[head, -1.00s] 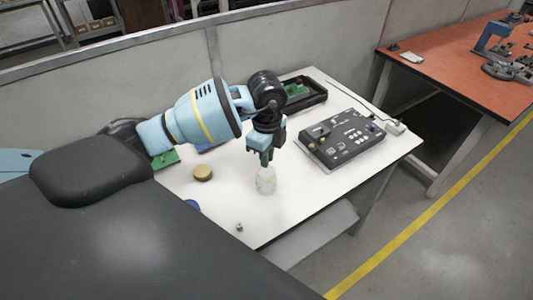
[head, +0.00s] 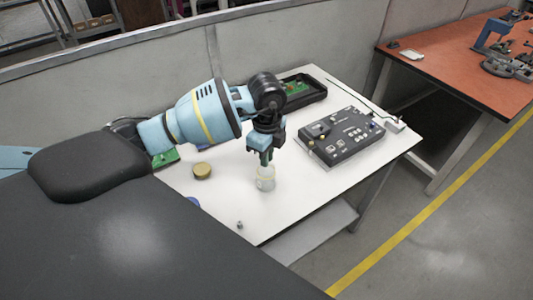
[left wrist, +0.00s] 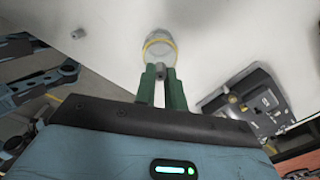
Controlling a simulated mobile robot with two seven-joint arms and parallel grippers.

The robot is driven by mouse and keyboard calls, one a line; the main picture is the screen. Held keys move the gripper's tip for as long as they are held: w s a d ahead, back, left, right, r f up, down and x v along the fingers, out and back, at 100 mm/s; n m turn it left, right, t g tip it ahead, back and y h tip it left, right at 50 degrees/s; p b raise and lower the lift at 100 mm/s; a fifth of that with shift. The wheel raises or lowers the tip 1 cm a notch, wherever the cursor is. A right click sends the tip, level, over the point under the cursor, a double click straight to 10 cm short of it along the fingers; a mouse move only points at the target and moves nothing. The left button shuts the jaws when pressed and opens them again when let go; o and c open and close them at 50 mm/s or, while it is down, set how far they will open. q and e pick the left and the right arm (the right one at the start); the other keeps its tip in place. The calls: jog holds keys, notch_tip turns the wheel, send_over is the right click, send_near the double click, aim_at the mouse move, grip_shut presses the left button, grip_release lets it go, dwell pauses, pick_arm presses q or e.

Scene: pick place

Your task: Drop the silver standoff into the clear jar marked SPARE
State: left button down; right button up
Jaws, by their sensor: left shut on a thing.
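My left gripper (head: 266,160) points down over the clear jar (head: 265,184) on the white table. Its green fingers are shut on a small silver piece, which looks like the silver standoff (left wrist: 160,71), held at the fingertips in the left wrist view. In that view the jar (left wrist: 158,40), with a yellowish ring, lies just beyond the fingertips. The standoff appears at or above the jar's mouth; its exact height is unclear. No SPARE marking can be read. My right gripper is not in view.
Another small metal piece (head: 239,225) lies near the table's front edge. A brown round lid or tin (head: 202,170) stands left of the jar. A dark control box (head: 341,137) is to the right, and a black tray (head: 300,92) is behind. The white table (head: 300,190) is clear around the jar.

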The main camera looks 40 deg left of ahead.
pick_arm(q)
jog(key=c, duration=1.4)
grip_release()
jog(key=c, duration=0.3)
jog(key=shift+c, duration=0.2)
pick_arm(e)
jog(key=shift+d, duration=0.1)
pick_arm(q)
jog(key=shift+r, duration=0.1)
jog(key=shift+r+p, duration=1.35)
jog(key=shift+r, duration=1.15)
jog(key=shift+f, duration=0.1)
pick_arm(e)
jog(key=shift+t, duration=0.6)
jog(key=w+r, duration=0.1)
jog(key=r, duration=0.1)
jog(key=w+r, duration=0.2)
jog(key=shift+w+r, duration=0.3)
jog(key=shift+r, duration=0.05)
pick_arm(q)
jog(key=shift+s+f, duration=0.1)
jog(key=shift+s, duration=0.05)
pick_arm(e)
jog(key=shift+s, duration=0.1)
